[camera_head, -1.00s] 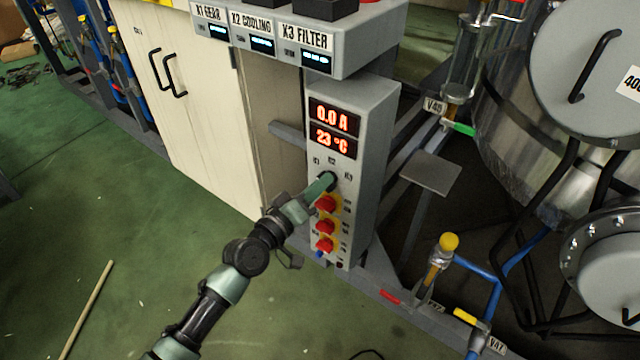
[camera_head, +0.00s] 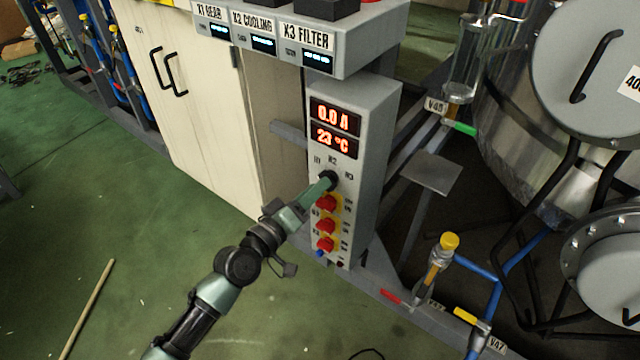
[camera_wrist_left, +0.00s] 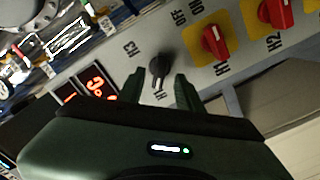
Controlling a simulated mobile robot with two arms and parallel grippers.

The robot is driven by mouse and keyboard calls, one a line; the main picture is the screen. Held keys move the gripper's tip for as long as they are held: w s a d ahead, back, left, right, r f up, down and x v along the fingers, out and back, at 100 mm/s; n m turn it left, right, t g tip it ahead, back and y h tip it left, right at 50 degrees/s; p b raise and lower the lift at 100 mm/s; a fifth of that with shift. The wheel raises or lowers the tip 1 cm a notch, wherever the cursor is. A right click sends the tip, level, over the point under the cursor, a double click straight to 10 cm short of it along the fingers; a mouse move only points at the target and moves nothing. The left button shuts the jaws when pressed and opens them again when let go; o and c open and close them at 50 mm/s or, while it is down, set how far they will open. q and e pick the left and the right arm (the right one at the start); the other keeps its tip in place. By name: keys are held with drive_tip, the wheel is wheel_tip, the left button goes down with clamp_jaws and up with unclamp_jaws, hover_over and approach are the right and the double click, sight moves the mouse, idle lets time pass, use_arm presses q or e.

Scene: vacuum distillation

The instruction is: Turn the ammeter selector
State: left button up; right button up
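The ammeter selector is a small black knob (camera_head: 333,178) on the grey control panel (camera_head: 371,120), below the red displays and above the red switches. It also shows in the left wrist view (camera_wrist_left: 158,69), with H labels around it. My left gripper (camera_head: 325,182) reaches it from the lower left. In the left wrist view its two green fingers (camera_wrist_left: 160,77) stand apart, one on each side of the knob, with visible gaps; I cannot tell how deep they reach. In the head view the fingers hide part of the knob. My right gripper is not in view.
Red rotary switches (camera_head: 326,226) on yellow plates sit in a column just below the knob. The displays (camera_head: 334,127) read 0.0 A and 23 °C. A grey box (camera_head: 372,45) overhangs the panel. A cream cabinet (camera_head: 190,110) stands left; blue piping and a yellow-capped valve (camera_head: 449,241) are right.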

use_arm(q)
drive_tip(key=v, duration=0.5)
drive_tip(key=shift+s+a, duration=0.15)
drive_tip(key=shift+s, duration=0.05)
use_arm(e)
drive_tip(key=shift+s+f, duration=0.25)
